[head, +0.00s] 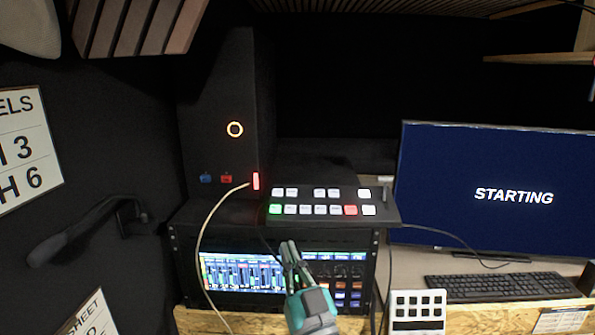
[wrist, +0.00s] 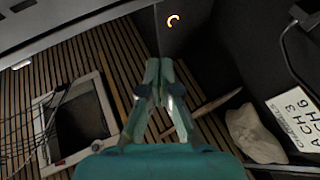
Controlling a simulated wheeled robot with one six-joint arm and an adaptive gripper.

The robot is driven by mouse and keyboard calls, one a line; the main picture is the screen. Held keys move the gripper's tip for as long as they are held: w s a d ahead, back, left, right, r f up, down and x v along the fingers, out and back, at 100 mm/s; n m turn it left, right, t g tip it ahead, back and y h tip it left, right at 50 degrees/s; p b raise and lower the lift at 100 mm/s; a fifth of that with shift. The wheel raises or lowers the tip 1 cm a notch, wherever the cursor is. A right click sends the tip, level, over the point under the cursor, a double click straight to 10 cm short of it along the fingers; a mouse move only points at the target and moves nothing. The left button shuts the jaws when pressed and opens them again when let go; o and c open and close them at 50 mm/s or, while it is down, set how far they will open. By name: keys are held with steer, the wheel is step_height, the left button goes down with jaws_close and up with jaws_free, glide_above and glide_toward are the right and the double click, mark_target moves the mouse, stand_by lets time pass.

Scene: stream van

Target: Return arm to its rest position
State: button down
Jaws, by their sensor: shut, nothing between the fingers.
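My gripper (head: 290,252) is shut and empty in the head view, a teal and grey hand at the lower middle, in front of the rack with the lit mixer screen (head: 243,272). In the wrist view, its teal fingers (wrist: 158,66) are closed together. No object is held. In the head view the fingers point up and slightly left, below the switcher panel (head: 325,204). I cannot tell the exact gap between the fingertips and the rack.
A black tower (head: 222,110) with a glowing ring stands on the rack. A pale cable (head: 204,235) loops down at its front. A monitor (head: 490,190) reading "STARTING", a keyboard (head: 500,286) and a small keypad (head: 417,309) are at the right. A headset hangs on the left wall.

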steer(key=s+d+f+m+g+h, duration=0.1)
steer(key=s+d+f+h, duration=0.2)
steer(key=s+d+f, duration=0.65)
steer(key=s+d+f+m+g+h, duration=0.2)
steer(key=s+d+f, duration=0.2)
steer(key=s+f, duration=0.9)
steer(key=s+d+f+g+h, duration=0.1)
steer(key=s+d+f+g, duration=0.1)
steer(key=s, duration=0.9)
steer(key=s+d+f+m+g+h, duration=0.1)
steer(key=s+d+f, duration=0.3)
steer(key=s, duration=0.8)
steer(key=shift+s+d+f+g+h, duration=0.25)
steer(key=shift+f+g+h, duration=0.15)
steer(key=shift+f+h, duration=0.35)
steer(key=c, duration=1.9)
jaws_free()
